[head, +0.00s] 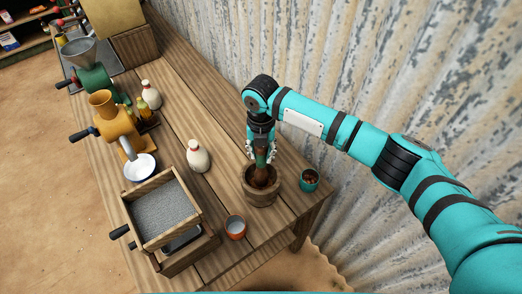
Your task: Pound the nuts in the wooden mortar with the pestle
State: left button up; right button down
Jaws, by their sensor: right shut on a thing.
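The wooden mortar (261,196) stands near the front right corner of the wooden table. The dark brown pestle (261,172) is upright with its lower end inside the mortar. My right gripper (261,152) is above the mortar, pointing down, shut on the upper part of the pestle. The nuts inside the mortar cannot be made out, hidden by the pestle and the mortar's shadowed bowl. A teal cup (309,180) with brown pieces in it stands just right of the mortar. My left gripper is not in view.
An orange cup (236,227) stands in front of the mortar. A wooden sieve box (160,211), white bottle (198,157), white bowl (140,168) and yellow grinder (117,125) stand to the left. A corrugated wall (360,75) rises behind the table. Bare tabletop lies behind the mortar.

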jog(key=shift+f+b, duration=1.2)
jog(key=shift+f, duration=0.6)
jog(key=shift+r, duration=0.15)
notch_tip(320, 180, up, 3)
jog(key=p, duration=0.3)
jog(key=shift+r, duration=0.15)
